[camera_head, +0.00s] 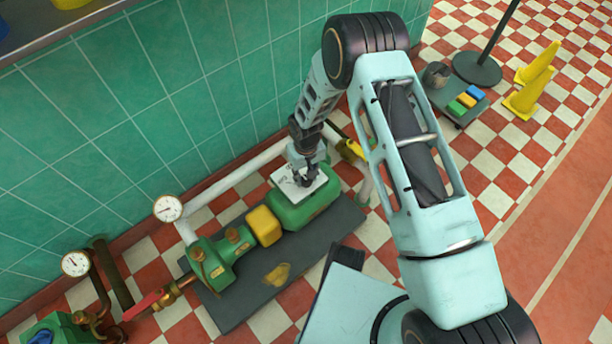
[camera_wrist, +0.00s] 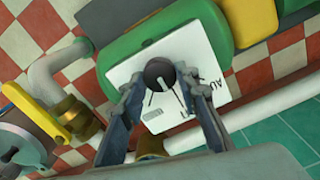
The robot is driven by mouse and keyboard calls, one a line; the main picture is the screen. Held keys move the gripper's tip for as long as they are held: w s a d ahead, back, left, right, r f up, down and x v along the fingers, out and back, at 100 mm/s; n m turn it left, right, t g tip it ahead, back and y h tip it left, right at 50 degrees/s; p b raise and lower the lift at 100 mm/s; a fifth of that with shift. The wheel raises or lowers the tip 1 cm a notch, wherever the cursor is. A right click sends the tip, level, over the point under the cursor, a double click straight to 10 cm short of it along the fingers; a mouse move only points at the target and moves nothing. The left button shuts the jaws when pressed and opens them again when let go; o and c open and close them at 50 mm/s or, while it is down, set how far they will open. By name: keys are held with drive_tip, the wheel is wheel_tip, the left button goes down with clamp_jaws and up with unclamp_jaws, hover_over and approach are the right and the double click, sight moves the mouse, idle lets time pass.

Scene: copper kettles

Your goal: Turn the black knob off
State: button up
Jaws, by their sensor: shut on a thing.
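The black knob (camera_wrist: 160,74) stands on a white plate (camera_wrist: 205,52) with dark lettering and tick marks. The plate (camera_head: 284,182) lies on top of a green housing (camera_head: 300,212). My gripper (camera_wrist: 158,80) has one finger on each side of the knob and is shut on it. In the head view my gripper (camera_head: 303,178) reaches down onto the plate and hides the knob. The knob's pointer direction cannot be told clearly.
A yellow block (camera_head: 264,226) and green pump body (camera_head: 213,257) adjoin the housing on a dark base (camera_head: 240,300). A white pipe (camera_head: 238,174) runs behind, along the green tiled wall. Gauges (camera_head: 168,208) and a red lever (camera_head: 142,306) stand left. Yellow cones (camera_head: 527,98) stand far right.

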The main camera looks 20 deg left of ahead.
drive_tip(key=o, duration=1.2)
drive_tip(key=shift+c, duration=0.2)
drive_tip(key=shift+r, duration=0.15)
wheel_tip(320, 180, up, 12)
